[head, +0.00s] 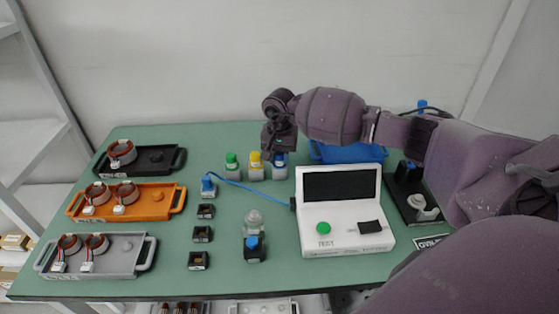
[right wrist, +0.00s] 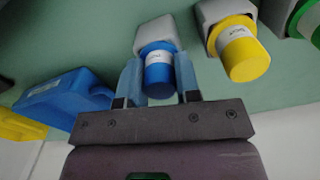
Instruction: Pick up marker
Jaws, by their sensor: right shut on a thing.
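Three short markers with white-grey bodies stand in a row at the back middle of the table: one with a green cap (head: 232,163), one with a yellow cap (head: 254,163) and one with a blue cap (head: 279,172). My right gripper (head: 279,153) comes down from above onto the blue one and partly hides its cap. In the right wrist view, the fingers of my right gripper (right wrist: 158,82) are shut on the two sides of the blue-capped marker (right wrist: 158,68). The yellow-capped marker (right wrist: 240,50) is beside it, apart from the fingers. My left gripper is not in view.
A white test box (head: 345,235) with a dark screen stands right of centre, a blue bin (head: 345,153) behind it. A blue cable (head: 240,186) runs left from it. Black, orange (head: 150,203) and grey trays with copper stators are at left. Small black blocks (head: 201,234) stand between.

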